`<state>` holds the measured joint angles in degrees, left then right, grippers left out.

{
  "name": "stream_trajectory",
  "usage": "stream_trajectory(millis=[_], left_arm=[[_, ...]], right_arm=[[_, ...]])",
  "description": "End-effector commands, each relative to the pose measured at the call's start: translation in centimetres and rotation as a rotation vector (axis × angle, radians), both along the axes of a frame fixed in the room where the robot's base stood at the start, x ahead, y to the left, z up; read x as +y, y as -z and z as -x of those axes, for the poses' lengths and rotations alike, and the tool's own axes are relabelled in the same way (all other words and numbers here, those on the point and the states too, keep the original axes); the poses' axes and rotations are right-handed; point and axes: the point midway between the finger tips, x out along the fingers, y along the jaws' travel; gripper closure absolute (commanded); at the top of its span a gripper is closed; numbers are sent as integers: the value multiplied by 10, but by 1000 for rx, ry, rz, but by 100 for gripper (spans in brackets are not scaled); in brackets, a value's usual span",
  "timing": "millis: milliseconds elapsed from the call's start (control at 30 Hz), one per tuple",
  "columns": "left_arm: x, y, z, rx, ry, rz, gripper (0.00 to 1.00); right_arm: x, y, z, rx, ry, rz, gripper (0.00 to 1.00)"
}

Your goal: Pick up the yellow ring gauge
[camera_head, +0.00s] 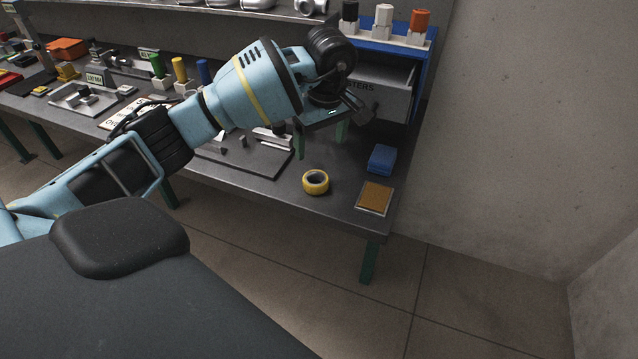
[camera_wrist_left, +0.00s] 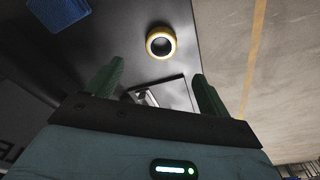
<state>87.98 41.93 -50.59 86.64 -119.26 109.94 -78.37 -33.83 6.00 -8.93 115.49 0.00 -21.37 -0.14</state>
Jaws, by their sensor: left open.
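The yellow ring gauge (camera_head: 316,182) lies flat on the dark workbench near its front edge, toward the right end. It also shows in the left wrist view (camera_wrist_left: 160,42), beyond the fingertips and between their lines. My left gripper (camera_head: 320,138) is above the bench, behind and above the ring, with its green fingers apart and nothing between them. In the left wrist view the two green fingers (camera_wrist_left: 155,88) stand wide apart and the ring is clear of both. My right gripper is not in view.
A blue block (camera_head: 382,159) and a brown-topped pad (camera_head: 374,198) sit right of the ring. A dark plate fixture (camera_head: 262,160) lies to its left. A blue rack with a grey drawer (camera_head: 385,90) stands behind. The bench's front edge (camera_head: 290,199) is close to the ring.

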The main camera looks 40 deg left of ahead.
Motion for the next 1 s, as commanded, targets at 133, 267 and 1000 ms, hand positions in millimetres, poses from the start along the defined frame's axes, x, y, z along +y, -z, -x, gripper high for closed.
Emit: stream_trajectory(millis=[133, 267, 1000], left_arm=[[1, 14, 0, 3, 0, 1, 19], [3, 37, 0, 5, -1, 2, 19], [13, 100, 0, 3, -1, 4, 19]], right_arm=[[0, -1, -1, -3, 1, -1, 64], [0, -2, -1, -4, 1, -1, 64], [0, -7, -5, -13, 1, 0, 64]])
